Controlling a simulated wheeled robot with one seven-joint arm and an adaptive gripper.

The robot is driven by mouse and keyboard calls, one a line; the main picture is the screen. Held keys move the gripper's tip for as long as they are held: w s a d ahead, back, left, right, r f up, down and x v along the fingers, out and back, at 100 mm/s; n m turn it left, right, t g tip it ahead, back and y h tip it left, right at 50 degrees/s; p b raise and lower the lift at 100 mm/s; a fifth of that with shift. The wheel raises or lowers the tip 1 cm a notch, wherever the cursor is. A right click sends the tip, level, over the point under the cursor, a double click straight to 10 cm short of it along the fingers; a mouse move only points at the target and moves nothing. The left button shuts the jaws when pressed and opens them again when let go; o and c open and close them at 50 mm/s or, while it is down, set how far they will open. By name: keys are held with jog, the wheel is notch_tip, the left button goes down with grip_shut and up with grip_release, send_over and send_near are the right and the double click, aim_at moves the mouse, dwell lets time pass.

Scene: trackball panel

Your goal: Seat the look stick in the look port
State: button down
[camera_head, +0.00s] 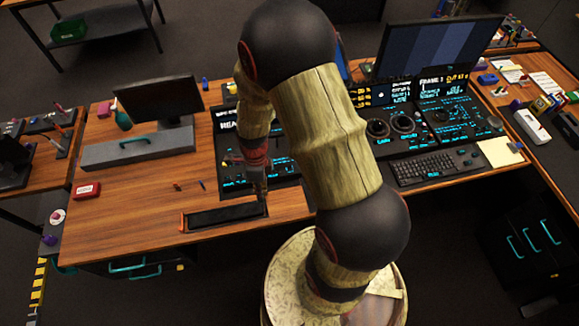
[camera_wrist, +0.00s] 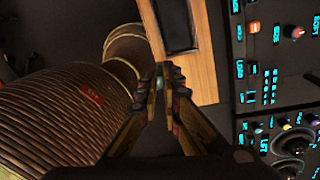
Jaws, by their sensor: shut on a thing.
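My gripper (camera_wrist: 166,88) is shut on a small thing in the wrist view. Only a pale green sliver of the look stick (camera_wrist: 160,76) seems to show between the fingers, and the rest is hidden. In the head view my gripper (camera_head: 261,188) points down over the desk, near the right end of a black tray and by the lower edge of the left dark panel (camera_head: 226,128). In the wrist view a dark panel (camera_wrist: 283,83) with cyan markings and knobs lies right of the fingers. I cannot make out which opening is the look port.
The black tray (camera_head: 227,215) lies at the desk's front edge. A monitor (camera_head: 158,99) and a grey drawer box (camera_head: 138,146) stand left, with a red box (camera_head: 87,191). A keyboard (camera_head: 437,166) lies right. My arm hides the middle panels. Bare wood (camera_head: 130,215) is free at left.

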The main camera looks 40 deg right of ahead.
jog(key=w+d+r+n+t+h+p, duration=0.1)
jog(key=w+d+r+n, duration=0.25)
jog(key=d, duration=0.25)
jog(key=shift+m, duration=0.35)
jog(key=w+d+f, duration=0.1)
jog(key=d+f, duration=0.2)
jog(key=d, duration=0.1)
jog(key=w+d+f, duration=0.1)
jog(key=d+f, duration=0.2)
jog(key=d, duration=0.2)
jog(key=d+f, duration=0.4)
jog(key=shift+w+d+b, duration=0.4)
notch_tip(320, 180, down, 3)
jog(key=shift+r, duration=0.1)
jog(key=c, duration=2)
grip_release()
